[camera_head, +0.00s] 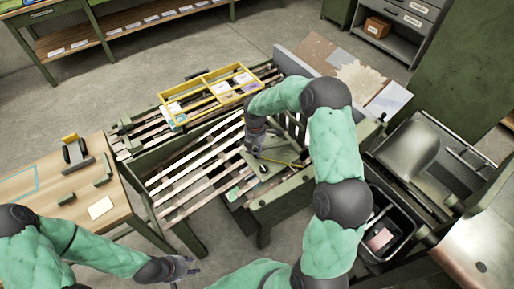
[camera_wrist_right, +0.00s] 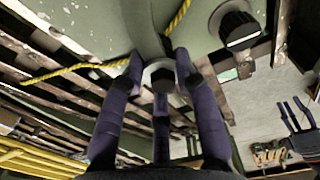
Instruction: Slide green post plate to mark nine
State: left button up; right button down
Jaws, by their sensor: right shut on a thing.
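The green post plate (camera_head: 268,168) lies at the right end of the slatted frame. A yellow cord runs across it. My right gripper (camera_head: 256,147) reaches down over the plate from above. In the right wrist view its three dark purple fingers (camera_wrist_right: 160,88) close around a grey hexagonal post head (camera_wrist_right: 161,73) on the plate's green surface (camera_wrist_right: 110,25). My left gripper (camera_head: 187,268) is away from the plate, over the floor near the bottom, and its finger opening is unclear. I cannot make out mark nine.
A yellow divided tray (camera_head: 212,108) sits on the far slats. A wooden table (camera_head: 130,212) with small green fixtures stands at left. A black bin (camera_head: 405,243) and grey machine are at right. A black knob (camera_wrist_right: 238,28) stands beside the gripper.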

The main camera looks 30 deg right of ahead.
jog(key=a, duration=0.3)
jog(key=a+f, duration=0.1)
jog(key=a, duration=0.1)
jog(key=shift+s+a+f+p, duration=0.1)
jog(key=shift+s+p, duration=0.3)
jog(key=c, duration=1)
grip_release()
notch_tip(320, 180, up, 12)
jog(key=shift+r, duration=0.1)
